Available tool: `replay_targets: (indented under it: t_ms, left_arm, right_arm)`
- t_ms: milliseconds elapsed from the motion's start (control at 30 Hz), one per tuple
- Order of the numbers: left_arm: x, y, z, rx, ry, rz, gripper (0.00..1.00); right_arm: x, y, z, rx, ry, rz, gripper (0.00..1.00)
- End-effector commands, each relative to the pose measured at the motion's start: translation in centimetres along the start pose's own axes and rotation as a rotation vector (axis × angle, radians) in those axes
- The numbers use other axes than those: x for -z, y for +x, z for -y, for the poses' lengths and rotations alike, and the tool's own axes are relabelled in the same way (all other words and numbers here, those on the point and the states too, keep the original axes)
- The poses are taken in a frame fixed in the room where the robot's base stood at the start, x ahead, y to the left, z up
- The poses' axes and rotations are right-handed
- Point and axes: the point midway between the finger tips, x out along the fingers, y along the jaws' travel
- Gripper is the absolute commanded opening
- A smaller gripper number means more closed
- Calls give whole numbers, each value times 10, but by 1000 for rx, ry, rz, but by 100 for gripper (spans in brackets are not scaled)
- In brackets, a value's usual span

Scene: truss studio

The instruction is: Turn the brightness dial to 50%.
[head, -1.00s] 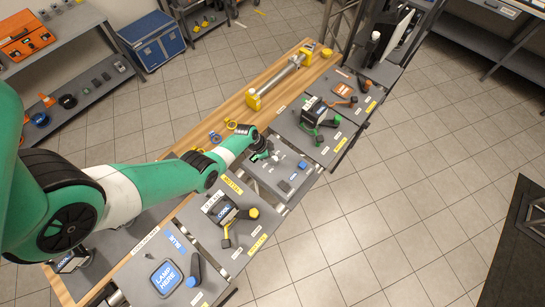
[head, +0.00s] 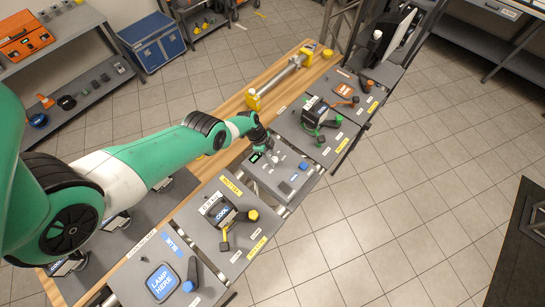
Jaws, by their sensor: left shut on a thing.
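The light grey control panel (head: 268,180) lies near the middle of the bench, between darker panels. It has a small dark display (head: 256,157) with green figures at its left end, too small to read. My left gripper (head: 268,146) is down at the panel's far edge, just beyond the display. It is shut on what appears to be the brightness dial, which the gripper and wrist hide. My right gripper is out of view.
A dark panel with a lamp unit (head: 217,208) and yellow knobs stands to the near left. Another panel with a lamp unit (head: 315,110) and green knobs stands to the right. A yellow-ended metal cylinder (head: 277,84) lies on the wooden strip behind.

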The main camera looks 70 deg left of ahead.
Motion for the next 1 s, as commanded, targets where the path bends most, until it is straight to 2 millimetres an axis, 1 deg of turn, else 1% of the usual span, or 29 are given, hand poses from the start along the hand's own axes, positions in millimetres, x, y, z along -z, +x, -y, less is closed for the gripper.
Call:
replay_targets:
  t_ms: [267,300,433,767,867,967,1000]
  left_arm:
    - [-1,1,0,3,0,3,0]
    - [-1,1,0,3,0,3,46]
    - [-1,0,0,2,0,2,69]
    - [1,-3,0,1,0,1,70]
    - [6,-13,0,0,2,1,70]
    - [14,-31,0,-2,8,0,70]
    - [18,-39,0,-3,10,1,70]
  right_arm:
    - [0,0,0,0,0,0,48]
    - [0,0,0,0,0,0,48]
    - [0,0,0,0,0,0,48]
    - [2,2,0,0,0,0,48]
    - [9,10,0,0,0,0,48]
    - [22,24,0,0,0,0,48]
    - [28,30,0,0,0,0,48]
